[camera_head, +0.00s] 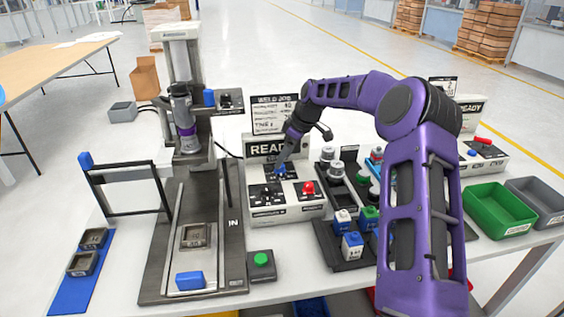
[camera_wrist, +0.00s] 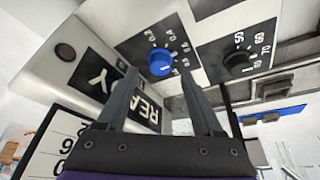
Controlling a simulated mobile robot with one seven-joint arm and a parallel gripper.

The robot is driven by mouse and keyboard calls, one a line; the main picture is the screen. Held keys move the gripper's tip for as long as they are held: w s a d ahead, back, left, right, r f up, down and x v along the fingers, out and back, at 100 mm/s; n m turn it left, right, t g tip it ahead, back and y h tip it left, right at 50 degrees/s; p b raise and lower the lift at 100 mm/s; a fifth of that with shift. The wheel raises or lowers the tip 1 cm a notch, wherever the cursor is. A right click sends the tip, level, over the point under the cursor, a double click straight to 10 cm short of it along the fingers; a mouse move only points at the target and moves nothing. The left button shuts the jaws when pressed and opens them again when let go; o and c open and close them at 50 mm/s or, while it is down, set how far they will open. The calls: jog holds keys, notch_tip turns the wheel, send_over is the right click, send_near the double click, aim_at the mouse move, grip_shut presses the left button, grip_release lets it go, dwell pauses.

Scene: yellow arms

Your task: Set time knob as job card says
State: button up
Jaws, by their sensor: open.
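My gripper (camera_head: 281,165) is over the front panel of the welding control box (camera_head: 262,212). In the wrist view my gripper (camera_wrist: 158,80) has its two fingers spread, with nothing between them. A blue knob (camera_wrist: 160,62) lies just beyond the fingertips, roughly centred between them. Its dial shows numbers such as 0.2 and 0.4; I cannot tell the exact setting or whether a finger touches it. A black knob (camera_wrist: 240,63) with a scale including 50, 60 and 70 sits to its right. The job card (camera_head: 273,113) stands behind the box, its lines too small to read surely.
A READY display (camera_head: 268,148) stands just behind the knobs. The welding machine (camera_head: 182,65) is at left, a green button (camera_head: 261,260) in front, and a black tray (camera_head: 338,262) with parts at right.

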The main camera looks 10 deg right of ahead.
jog(key=v, duration=1.4)
jog(key=shift+d+r, duration=0.2)
jog(key=shift+r, duration=0.05)
